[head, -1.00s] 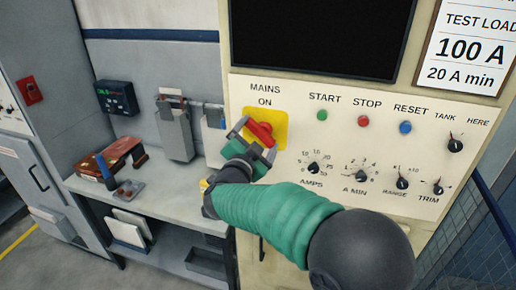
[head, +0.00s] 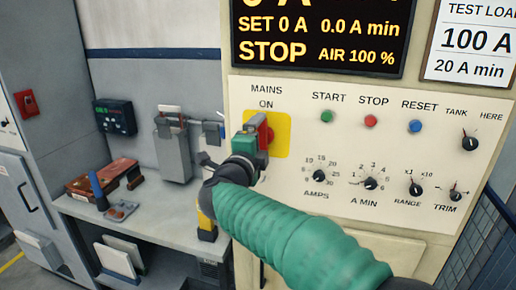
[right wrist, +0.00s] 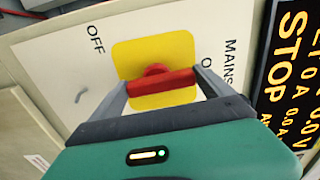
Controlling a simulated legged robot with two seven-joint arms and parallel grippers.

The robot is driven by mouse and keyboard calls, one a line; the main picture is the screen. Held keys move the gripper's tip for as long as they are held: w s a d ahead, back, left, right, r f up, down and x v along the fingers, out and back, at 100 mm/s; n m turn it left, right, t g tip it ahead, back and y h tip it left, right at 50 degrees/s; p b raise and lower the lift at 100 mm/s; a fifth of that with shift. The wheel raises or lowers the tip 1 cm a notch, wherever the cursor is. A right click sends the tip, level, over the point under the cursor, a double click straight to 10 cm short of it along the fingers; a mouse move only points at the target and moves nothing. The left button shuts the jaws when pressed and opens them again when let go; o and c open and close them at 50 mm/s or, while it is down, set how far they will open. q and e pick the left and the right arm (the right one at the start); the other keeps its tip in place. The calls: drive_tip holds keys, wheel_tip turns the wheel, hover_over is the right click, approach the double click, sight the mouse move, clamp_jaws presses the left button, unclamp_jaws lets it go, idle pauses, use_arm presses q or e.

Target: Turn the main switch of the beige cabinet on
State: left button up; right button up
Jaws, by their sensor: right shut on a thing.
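The main switch is a red handle (head: 267,131) on a yellow plate (head: 282,134) under the words MAINS ON, on the beige cabinet (head: 310,88). The right wrist view shows the handle (right wrist: 160,82) lying along the line between the ON and OFF labels, so it is upright on the panel. My right gripper (head: 259,136) is shut on the handle, one finger at each end. In the head view the gripper hides part of the handle and the OFF label. The cabinet's display (head: 316,38) is lit and reads STOP. My left gripper is not in view.
Green START (head: 327,116), red STOP (head: 371,121) and blue RESET (head: 415,126) buttons are right of the switch, with several black knobs below. A grey bench (head: 150,230) with a brown box (head: 100,180) stands left. A sign (head: 474,45) hangs at upper right.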

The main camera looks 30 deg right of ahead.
drive_tip(key=shift+f+m, duration=0.3)
drive_tip(key=shift+f, duration=0.15)
drive_tip(key=o, duration=1.1)
drive_tip(key=shift+s+r, duration=0.2)
drive_tip(key=b+v, duration=0.3)
drive_tip(key=v, duration=1.3)
drive_tip(key=shift+s+a, duration=0.1)
drive_tip(key=shift+a, duration=0.3)
